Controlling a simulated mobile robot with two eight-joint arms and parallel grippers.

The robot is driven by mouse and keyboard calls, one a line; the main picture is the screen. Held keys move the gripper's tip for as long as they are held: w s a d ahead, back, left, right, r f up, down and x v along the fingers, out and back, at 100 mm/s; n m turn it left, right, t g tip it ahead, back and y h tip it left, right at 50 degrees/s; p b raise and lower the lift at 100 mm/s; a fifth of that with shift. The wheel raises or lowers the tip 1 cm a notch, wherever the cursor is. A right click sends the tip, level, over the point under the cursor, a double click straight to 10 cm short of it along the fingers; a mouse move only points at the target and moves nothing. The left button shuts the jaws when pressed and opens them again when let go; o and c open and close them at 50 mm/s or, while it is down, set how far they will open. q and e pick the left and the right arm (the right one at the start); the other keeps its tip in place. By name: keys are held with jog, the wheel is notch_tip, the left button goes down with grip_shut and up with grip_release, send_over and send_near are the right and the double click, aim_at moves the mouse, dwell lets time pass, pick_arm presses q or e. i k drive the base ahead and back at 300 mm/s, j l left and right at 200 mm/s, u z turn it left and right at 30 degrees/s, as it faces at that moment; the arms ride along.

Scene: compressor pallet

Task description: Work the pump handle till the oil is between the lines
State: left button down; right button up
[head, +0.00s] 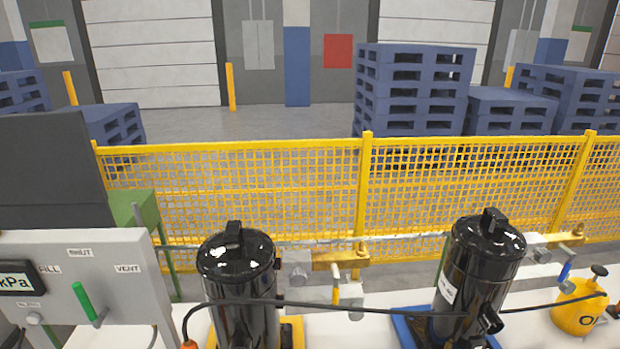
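I cannot tell whether the knob is the pump handle. A black hose (385,308) runs across the front towards the can. Two black cylindrical compressors stand left (238,290) and right (475,275) of the middle. No oil level or level lines can be made out. Neither of my grippers is in view.
A grey panel (120,255) with a green lever (84,297), a "VENT" label and a kPa display stands at the left. Pipe fittings (335,293) sit between the compressors. A yellow mesh fence (270,195) runs behind, with blue pallets (415,85) beyond.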

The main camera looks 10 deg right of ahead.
aim_at(599, 270)
jog(key=k, duration=0.35)
jog(key=k+z, duration=0.1)
jog(key=z, duration=0.25)
jog(key=k+z, duration=0.1)
jog(key=z, duration=0.25)
jog(key=k+l+z, duration=0.1)
jog(key=z, duration=0.25)
jog(key=i+l+z, duration=0.6)
jog(key=i+l+u, duration=0.1)
jog(key=u, duration=1.95)
